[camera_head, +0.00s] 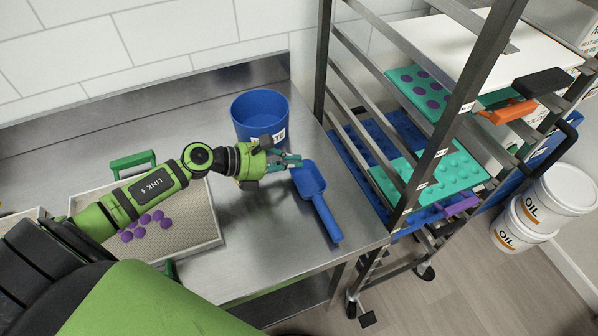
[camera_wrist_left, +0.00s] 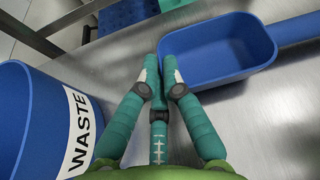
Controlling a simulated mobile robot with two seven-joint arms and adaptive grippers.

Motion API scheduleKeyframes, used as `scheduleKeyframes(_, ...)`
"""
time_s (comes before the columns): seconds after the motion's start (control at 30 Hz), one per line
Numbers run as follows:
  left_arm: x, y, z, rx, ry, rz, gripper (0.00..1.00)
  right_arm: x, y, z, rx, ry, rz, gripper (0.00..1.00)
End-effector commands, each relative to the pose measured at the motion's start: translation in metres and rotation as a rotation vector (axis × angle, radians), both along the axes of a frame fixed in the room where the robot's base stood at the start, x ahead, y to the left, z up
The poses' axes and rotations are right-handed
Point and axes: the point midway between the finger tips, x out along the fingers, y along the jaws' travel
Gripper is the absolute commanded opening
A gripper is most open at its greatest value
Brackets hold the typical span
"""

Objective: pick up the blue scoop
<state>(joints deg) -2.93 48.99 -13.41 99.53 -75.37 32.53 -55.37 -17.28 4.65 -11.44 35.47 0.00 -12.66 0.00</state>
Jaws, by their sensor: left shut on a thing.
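The blue scoop (camera_head: 309,180) lies on the steel table near its right end, with its handle pointing toward the front edge. In the left wrist view the scoop (camera_wrist_left: 222,55) shows as an open, empty pan with the handle running off to the right. My left gripper (camera_head: 297,161) is at the rim of the pan, on the side near the blue bin. In the left wrist view its fingertips (camera_wrist_left: 160,68) are closed together on the scoop's edge. The pinched bit of rim is hidden between the fingers. My right gripper is not in view.
A blue waste bin (camera_head: 259,112) stands close beside the gripper. A tray (camera_head: 205,230) with purple gummies and a green handle lies to the left. A metal rack (camera_head: 322,60) with teal and blue moulds stands right of the table. White oil buckets (camera_head: 560,190) stand beyond.

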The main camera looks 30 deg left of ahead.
Motion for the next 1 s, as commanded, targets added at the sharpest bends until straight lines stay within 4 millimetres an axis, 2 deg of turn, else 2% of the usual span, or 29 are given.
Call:
scheduleKeyframes(0.17,0.000,0.000,0.013,0.004,-0.004,-0.002,0.00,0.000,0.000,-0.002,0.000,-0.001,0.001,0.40)
scheduleKeyframes(0.33,0.000,-0.003,0.043,0.008,-0.006,-0.006,0.00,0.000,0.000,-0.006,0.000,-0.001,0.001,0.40)
scheduleKeyframes(0.6,0.000,-0.055,0.076,-0.001,-0.006,-0.006,0.00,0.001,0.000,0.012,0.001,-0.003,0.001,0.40)
scheduleKeyframes(0.73,0.000,-0.073,0.087,-0.003,-0.007,-0.004,0.00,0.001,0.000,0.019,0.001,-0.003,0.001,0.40)
scheduleKeyframes(1.0,0.000,-0.106,0.102,-0.006,-0.004,-0.005,0.00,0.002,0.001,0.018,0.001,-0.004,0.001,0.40)
